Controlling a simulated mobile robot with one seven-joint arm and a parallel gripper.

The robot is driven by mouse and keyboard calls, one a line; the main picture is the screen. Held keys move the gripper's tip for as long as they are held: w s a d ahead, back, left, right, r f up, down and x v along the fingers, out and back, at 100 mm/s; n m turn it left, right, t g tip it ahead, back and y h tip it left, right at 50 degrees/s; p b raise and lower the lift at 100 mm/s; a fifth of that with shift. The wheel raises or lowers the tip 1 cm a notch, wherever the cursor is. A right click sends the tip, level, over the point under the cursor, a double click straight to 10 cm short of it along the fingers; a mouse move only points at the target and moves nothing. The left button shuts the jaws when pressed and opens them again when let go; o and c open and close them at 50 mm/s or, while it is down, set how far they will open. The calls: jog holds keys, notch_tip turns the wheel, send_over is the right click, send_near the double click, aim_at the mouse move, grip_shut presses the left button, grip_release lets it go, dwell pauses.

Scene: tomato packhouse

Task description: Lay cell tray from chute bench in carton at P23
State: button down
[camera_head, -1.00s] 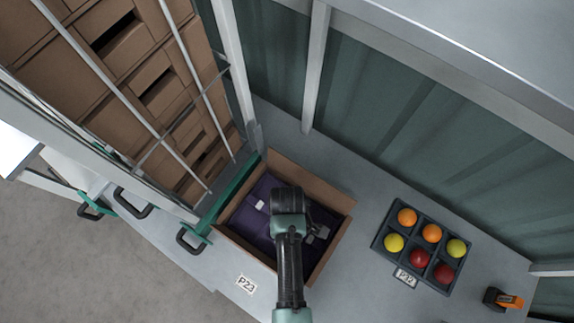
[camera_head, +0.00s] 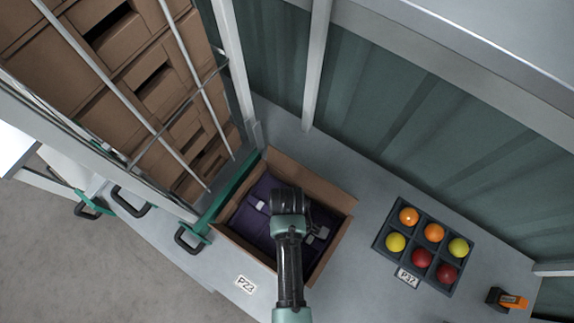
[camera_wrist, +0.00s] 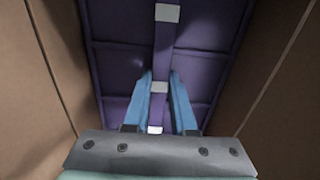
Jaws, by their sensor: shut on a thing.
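The purple cell tray (camera_head: 256,209) lies inside the open brown carton (camera_head: 332,191), beside the P23 label (camera_head: 245,284). It is partly hidden by my arm in the head view. In the wrist view, the tray (camera_wrist: 205,60) shows dark cells and a raised centre rib with pale patches, with carton walls on both sides. My gripper (camera_wrist: 160,90) has its two blue fingers on either side of the rib and is shut on it. In the head view the fingertips are hidden behind my wrist. Whether the tray rests on the carton floor cannot be told.
An orange and black tool (camera_head: 506,299) lies at the far right. A rack of flat brown cartons (camera_head: 150,80) stands left. Bare bench lies between carton and fruit tray.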

jog(key=shift+f+b, duration=0.35)
jog(key=shift+f, duration=0.3)
jog(key=c, duration=0.7)
grip_release()
jog(key=shift+c, duration=1.4)
notch_tip(320, 180, up, 8)
jog(key=p, duration=0.8)
jog(key=shift+r, duration=0.25)
